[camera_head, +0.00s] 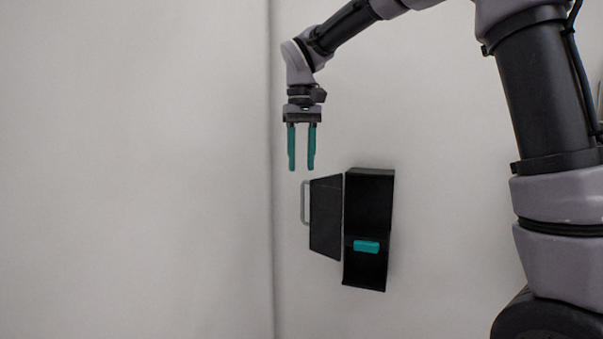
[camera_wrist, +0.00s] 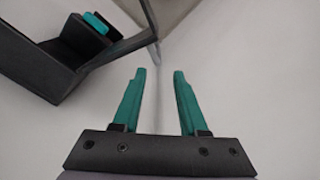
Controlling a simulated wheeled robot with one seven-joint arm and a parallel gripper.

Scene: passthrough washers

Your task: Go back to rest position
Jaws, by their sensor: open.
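My gripper (camera_head: 301,168) has two teal fingers. It is open, with nothing between the fingers, and points downward in the head view. It is above and to the left of a black box (camera_head: 369,203), apart from it. In the wrist view my gripper (camera_wrist: 158,72) also shows empty.
The black box has an open door (camera_head: 325,218) on its left with a grey handle (camera_head: 305,202). A teal block (camera_head: 366,246) sits in the lower compartment. The box shows at upper left in the wrist view (camera_wrist: 32,62). The pale surface around is clear.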

